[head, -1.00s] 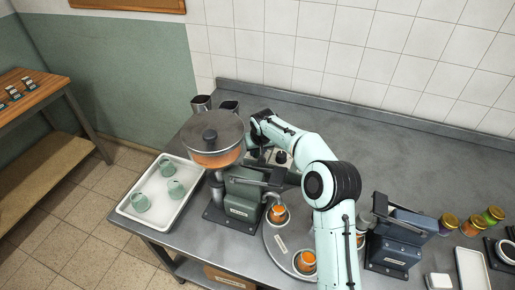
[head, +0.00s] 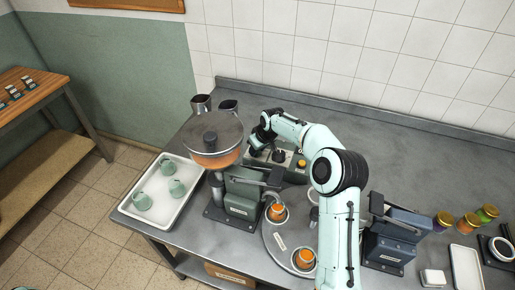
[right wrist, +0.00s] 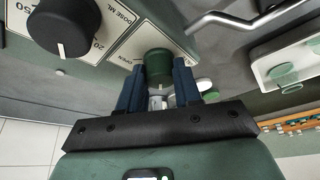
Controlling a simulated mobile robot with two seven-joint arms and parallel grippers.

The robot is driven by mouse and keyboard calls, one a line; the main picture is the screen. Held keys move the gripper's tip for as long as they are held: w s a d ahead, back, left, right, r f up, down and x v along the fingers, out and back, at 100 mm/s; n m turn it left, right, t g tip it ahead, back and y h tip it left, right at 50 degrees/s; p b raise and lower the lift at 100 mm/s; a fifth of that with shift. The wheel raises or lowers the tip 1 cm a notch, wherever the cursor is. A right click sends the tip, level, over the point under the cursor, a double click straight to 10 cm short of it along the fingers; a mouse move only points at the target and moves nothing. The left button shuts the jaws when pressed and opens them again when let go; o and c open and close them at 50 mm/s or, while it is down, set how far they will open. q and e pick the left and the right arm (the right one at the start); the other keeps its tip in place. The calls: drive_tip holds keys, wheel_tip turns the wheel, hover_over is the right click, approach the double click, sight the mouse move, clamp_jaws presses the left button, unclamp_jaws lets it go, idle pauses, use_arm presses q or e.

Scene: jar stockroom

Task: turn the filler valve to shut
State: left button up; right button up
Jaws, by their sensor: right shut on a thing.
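The filler has a round hopper (head: 215,160) with orange contents, a green body (head: 243,190) and a control box (head: 290,160) behind it. The filler valve is a dark green knob (right wrist: 155,62) in the right wrist view, beside a plate marked OPEN. My right gripper (right wrist: 158,78) is shut on this knob, with one blue finger on each side. The knob's pointer direction cannot be made out. In the head view my right arm reaches over the bench to the control box; its fingertips and the valve are hidden behind the hopper. My left gripper is not in view.
A black dose knob (right wrist: 62,28) sits near the valve, and a bent metal handle (right wrist: 245,18) is close by. A turntable (head: 280,250) holds jars with orange filling. A white tray (head: 193,202) with green cups is at left. A blue machine (head: 390,240) stands at right.

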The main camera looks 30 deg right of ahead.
drive_tip(key=o, duration=1)
drive_tip(key=shift+o, duration=0.2)
drive_tip(key=v, duration=1.3)
drive_tip(key=shift+r+b, duration=0.2)
drive_tip(key=shift+b, duration=0.15)
drive_tip(key=shift+s, duration=0.1)
